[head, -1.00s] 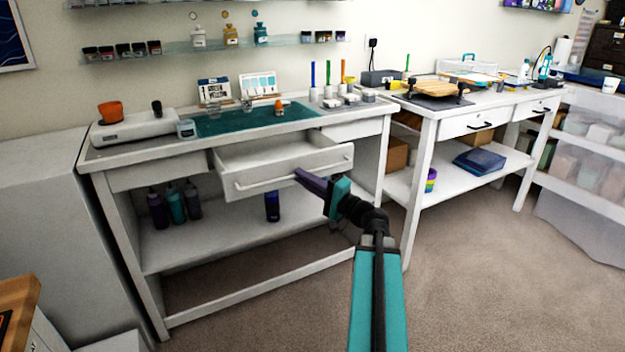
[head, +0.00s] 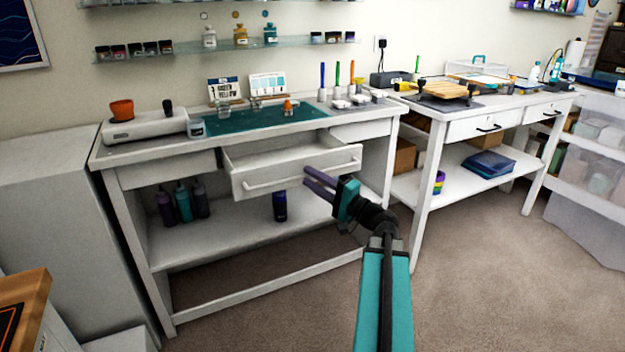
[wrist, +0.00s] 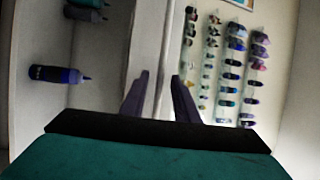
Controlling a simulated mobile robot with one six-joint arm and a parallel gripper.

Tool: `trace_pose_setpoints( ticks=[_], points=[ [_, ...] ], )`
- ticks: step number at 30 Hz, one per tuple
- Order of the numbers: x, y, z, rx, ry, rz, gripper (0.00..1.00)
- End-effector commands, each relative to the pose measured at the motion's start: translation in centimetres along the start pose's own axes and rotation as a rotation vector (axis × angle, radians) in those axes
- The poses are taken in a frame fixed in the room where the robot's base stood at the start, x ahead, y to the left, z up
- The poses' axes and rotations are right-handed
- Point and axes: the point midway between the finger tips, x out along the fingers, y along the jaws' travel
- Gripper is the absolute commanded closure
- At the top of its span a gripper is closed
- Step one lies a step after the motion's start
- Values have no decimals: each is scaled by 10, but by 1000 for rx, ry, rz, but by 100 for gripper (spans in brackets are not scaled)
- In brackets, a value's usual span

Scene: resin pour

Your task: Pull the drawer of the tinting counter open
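The tinting counter (head: 165,172) stands at the left in the head view. Its drawer (head: 300,169) is pulled out, with the inside showing above the front panel. A pale bar handle (head: 275,182) runs across the drawer front. My gripper (head: 306,177) is at the right half of this handle, with its two purple fingers apart. In the wrist view my gripper (wrist: 160,75) also shows a gap between the fingers, with a pale strip of drawer front or handle there. Whether the fingers touch the handle cannot be told.
A green mat (head: 255,118), a scale with an orange cup (head: 121,109) and small pots stand on the counter top. Bottles (head: 183,203) stand on the shelf below. A second white table (head: 470,128) is at the right. The carpet (head: 480,290) in front is clear.

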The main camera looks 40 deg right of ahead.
Motion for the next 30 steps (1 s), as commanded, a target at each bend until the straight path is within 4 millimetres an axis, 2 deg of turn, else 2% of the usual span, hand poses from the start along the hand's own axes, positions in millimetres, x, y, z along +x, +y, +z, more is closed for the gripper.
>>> trace_pose_setpoints(
  ticks=[13, 30],
  points=[
    [-55, -1, 0, 0, 4, 0, 72],
    [-83, -3, -1, 2, 1, 1, 72]
  ],
)
